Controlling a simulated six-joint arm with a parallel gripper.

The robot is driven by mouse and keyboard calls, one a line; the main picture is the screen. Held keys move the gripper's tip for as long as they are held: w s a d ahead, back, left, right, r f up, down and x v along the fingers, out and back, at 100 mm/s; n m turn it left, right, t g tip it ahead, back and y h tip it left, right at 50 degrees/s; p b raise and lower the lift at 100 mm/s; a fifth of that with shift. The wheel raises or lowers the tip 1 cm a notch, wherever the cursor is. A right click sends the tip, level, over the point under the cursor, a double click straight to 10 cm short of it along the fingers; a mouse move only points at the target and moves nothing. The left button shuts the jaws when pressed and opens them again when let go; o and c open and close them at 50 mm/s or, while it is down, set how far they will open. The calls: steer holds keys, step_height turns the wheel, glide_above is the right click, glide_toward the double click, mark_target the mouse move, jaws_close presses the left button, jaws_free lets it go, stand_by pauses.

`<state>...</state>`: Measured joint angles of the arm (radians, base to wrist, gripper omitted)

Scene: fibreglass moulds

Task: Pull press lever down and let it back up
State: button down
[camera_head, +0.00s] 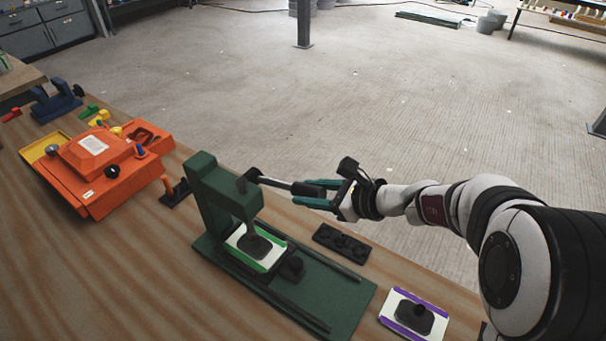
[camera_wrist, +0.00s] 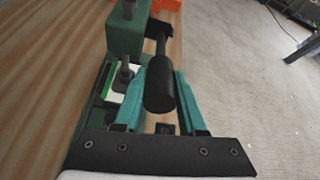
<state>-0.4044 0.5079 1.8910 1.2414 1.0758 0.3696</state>
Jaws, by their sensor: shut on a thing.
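The dark green press (camera_head: 229,196) stands on a long green base on the wooden table. Its lever (camera_head: 289,186) is a grey rod with a black grip, reaching out to the right from the press head, roughly level. My gripper (camera_head: 320,190) has teal fingers and is shut on the black grip. In the wrist view the black grip (camera_wrist: 161,92) lies between the teal fingers. Below the press ram, a white plate with green edges (camera_head: 247,250) holds a dark block. The ram reaches down close to this block; I cannot tell whether they touch.
An orange machine (camera_head: 100,165) stands at the left, with a blue clamp-like tool (camera_head: 56,102) behind it. A black flat fixture (camera_head: 341,242) lies right of the press. A white plate with purple edges (camera_head: 414,314) lies near the table's right edge. Open floor lies beyond.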

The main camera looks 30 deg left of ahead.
steer(key=shift+d+f+y, duration=0.15)
steer(key=shift+f+y, duration=0.7)
steer(key=shift+f, duration=0.35)
steer(key=shift+d+f+y, duration=0.15)
steer(key=shift+f+y, duration=0.7)
steer(key=shift+f, duration=0.3)
steer(key=shift+s+f, duration=0.15)
steer(key=c, duration=0.5)
jaws_free()
steer(key=shift+r, duration=0.2)
steer(key=d+r, duration=0.3)
steer(key=d, duration=1.2)
steer(key=shift+s+d, duration=0.2)
